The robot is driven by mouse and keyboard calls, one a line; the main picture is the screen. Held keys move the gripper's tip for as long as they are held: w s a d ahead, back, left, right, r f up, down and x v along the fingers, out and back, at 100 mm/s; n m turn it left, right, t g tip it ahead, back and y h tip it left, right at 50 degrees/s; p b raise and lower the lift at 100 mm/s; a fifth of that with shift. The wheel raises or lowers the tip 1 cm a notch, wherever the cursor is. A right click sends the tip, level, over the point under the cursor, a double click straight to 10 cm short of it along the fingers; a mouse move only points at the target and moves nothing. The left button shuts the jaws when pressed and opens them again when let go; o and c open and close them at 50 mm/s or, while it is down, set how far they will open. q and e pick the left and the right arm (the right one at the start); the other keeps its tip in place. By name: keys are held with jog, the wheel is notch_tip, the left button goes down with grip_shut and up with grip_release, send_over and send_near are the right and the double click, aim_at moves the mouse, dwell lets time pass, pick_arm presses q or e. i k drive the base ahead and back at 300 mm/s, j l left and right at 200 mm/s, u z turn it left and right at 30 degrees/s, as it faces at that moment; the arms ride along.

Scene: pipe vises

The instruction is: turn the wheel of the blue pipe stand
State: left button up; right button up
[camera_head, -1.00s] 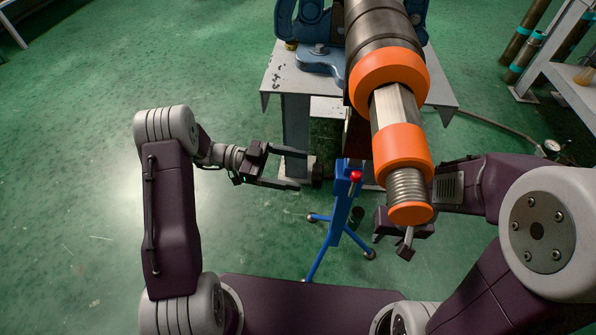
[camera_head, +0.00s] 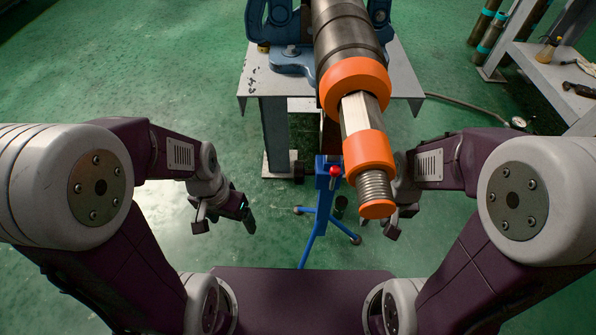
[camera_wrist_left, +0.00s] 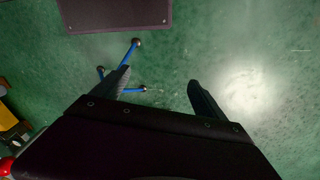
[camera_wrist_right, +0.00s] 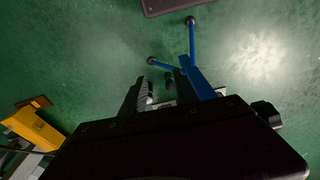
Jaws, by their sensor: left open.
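The blue pipe stand (camera_head: 325,185) stands on the floor below the end of a long pipe, left of its threaded tip in the head view. It has a red ball (camera_head: 335,171) near its top and splayed legs. A dark round knob (camera_head: 298,171) shows just left of it; I cannot tell if this is its wheel. My left gripper (camera_head: 225,222) is open and empty, left of the stand and apart from it. My right gripper (camera_wrist_right: 160,78) has its fingers apart, close to the stand, which also shows in the right wrist view (camera_wrist_right: 196,78). The pipe partly hides this gripper in the head view.
The pipe with orange collars (camera_head: 369,154) juts toward me between my arms from a blue vise (camera_head: 290,60) on a grey metal table (camera_head: 403,78). A shelf (camera_head: 555,75) stands at the right. Green floor left of the stand is clear.

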aim_at(300, 173)
jog(key=k+j+z, duration=0.15)
jog(key=z, duration=0.25)
jog(key=k+j+z, duration=0.15)
jog(key=j+z, duration=0.25)
jog(key=k+j+u, duration=0.25)
jog(key=i+l, duration=0.1)
